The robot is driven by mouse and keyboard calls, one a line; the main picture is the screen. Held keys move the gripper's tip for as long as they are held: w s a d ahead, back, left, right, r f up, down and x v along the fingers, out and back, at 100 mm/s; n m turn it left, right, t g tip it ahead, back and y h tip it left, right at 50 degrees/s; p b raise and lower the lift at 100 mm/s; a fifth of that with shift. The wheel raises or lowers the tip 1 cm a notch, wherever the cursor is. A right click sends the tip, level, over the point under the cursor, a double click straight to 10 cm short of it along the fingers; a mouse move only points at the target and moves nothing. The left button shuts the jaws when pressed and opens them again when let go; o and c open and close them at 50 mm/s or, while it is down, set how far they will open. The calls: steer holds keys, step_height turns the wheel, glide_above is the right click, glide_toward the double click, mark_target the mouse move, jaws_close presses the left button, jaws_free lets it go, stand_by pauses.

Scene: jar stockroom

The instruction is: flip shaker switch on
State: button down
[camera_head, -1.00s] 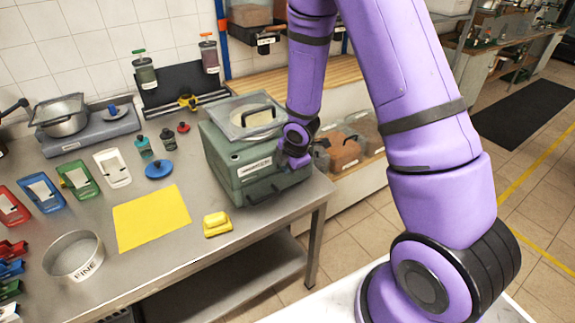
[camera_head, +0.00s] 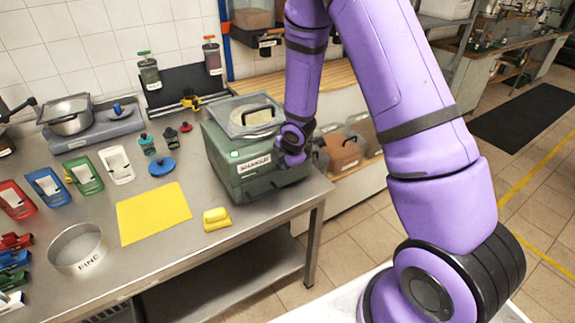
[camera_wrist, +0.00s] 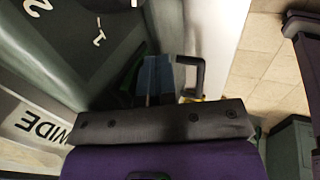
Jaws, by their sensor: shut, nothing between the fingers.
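The shaker (camera_head: 225,165) is a green-grey box labelled SHAKER on the right end of the steel table, with a clear-lidded pan (camera_head: 250,117) on top. A small green light (camera_head: 234,154) shows on its front. My gripper (camera_head: 291,158) is at the right part of its front, seen as a dark end below the purple wrist. In the wrist view my shut, empty gripper (camera_wrist: 158,76) reaches towards the shaker's green body (camera_wrist: 60,50), which carries white markings. I cannot tell whether the fingertips touch it. The switch itself is not clearly visible, hidden around my gripper.
A yellow mat (camera_head: 153,213) and a yellow block (camera_head: 216,219) lie left of the shaker's front. A round sieve marked FINE (camera_head: 78,250) and several coloured scoops stand further left. Clear bins (camera_head: 342,148) stand on a wooden shelf just right of the shaker.

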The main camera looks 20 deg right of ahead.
steer(key=shift+r, duration=0.2)
steer(key=shift+r, duration=0.7)
